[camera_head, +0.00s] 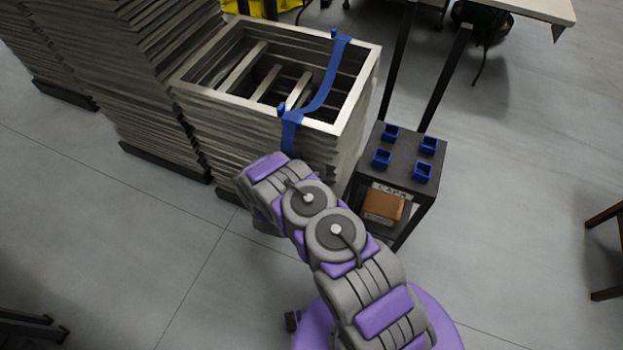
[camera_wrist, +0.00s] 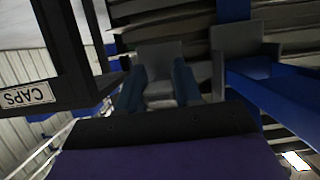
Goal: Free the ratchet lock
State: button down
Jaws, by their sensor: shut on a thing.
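A blue strap (camera_head: 321,95) runs over the top of a stack of grey frames (camera_head: 250,120) and down its near side. In the wrist view, my gripper (camera_wrist: 160,92) has its two dark blue-grey fingers on either side of a grey piece (camera_wrist: 161,78), which looks like the ratchet lock. The fingers are shut on it. Another grey bracket-like part (camera_wrist: 245,42) and a wide blue band (camera_wrist: 275,95) show just to the right. In the head view, my arm hides the gripper and the ratchet.
A dark cart (camera_head: 400,160) stands right of the stack, with several blue caps (camera_head: 422,171) on top and a brown box (camera_head: 383,204) below. Its CAPS label (camera_wrist: 27,95) shows close by at left in the wrist view. Taller stacks (camera_head: 120,80) stand left. Front floor is clear.

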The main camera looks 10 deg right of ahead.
jog(key=shift+w+r+g+y+p, duration=0.15)
jog(key=shift+r+g+y+p, duration=0.35)
jog(key=shift+r+g+p, duration=0.15)
jog(key=shift+w+r+g+y+p, duration=0.1)
jog(key=shift+r+g+y+p, duration=0.15)
jog(key=shift+g+y+p, duration=0.35)
jog(key=shift+w+r+g+y+p, duration=0.15)
jog(key=shift+r+g+y, duration=0.15)
jog(key=shift+g, duration=0.45)
jog(key=shift+s, duration=0.1)
jog(key=c, duration=0.8)
grip_release()
jog(key=shift+d+f, duration=0.1)
jog(key=shift+f, duration=0.1)
jog(key=shift+c, duration=0.2)
jog(key=p+v, duration=0.2)
jog(key=v, duration=1.5)
jog(key=shift+r, duration=0.15)
jog(key=shift+s, duration=0.1)
